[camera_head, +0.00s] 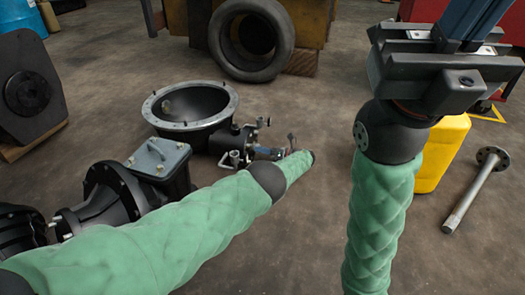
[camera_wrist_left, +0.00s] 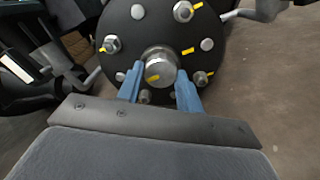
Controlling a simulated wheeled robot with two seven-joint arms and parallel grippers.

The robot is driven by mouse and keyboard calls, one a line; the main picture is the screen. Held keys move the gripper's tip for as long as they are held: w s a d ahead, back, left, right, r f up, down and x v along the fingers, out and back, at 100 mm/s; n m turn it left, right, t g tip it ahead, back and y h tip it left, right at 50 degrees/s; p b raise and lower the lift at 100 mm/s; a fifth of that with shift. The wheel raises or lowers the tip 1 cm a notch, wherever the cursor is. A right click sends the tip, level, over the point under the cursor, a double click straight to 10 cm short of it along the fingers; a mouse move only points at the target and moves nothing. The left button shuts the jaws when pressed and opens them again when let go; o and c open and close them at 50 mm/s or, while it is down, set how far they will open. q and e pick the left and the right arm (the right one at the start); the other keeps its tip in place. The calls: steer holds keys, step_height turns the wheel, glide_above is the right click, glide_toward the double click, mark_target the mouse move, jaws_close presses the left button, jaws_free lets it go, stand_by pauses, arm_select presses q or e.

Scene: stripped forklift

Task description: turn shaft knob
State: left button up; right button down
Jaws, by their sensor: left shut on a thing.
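The shaft knob (camera_wrist_left: 158,64) is a short silver cylinder with a yellow mark, at the centre of a round dark flange (camera_wrist_left: 207,76) with several bolts and nuts, some also yellow-marked. My left gripper (camera_wrist_left: 160,78) has its two blue fingers on either side of the knob, shut on it. In the head view my left gripper (camera_head: 268,153) is small and partly hidden at the end of the dark housing (camera_head: 225,137); the knob cannot be made out there. My right gripper (camera_head: 478,18) is raised at the upper right, away from the housing; its fingertips are cut off by the frame.
A bell-shaped housing (camera_head: 193,104) and black gearbox parts (camera_head: 110,192) lie left of centre. A tyre (camera_head: 252,40) leans at the back. A yellow container (camera_head: 440,152) and a metal axle shaft (camera_head: 474,192) are at right. The floor between my arms is clear.

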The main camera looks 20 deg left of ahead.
arm_select(q)
steer(key=shift+m, duration=0.4)
steer(key=o, duration=1)
steer(key=d+b, duration=0.1)
steer(key=d, duration=0.2)
steer(key=d+b, duration=0.1)
steer(key=d, duration=0.2)
steer(key=shift+s+d+f, duration=0.1)
steer(key=shift+d+f, duration=0.1)
steer(key=shift+d, duration=0.2)
steer(key=shift+d+r+b, duration=0.15)
steer(key=shift+d+b, duration=0.15)
steer(key=shift+d, duration=0.2)
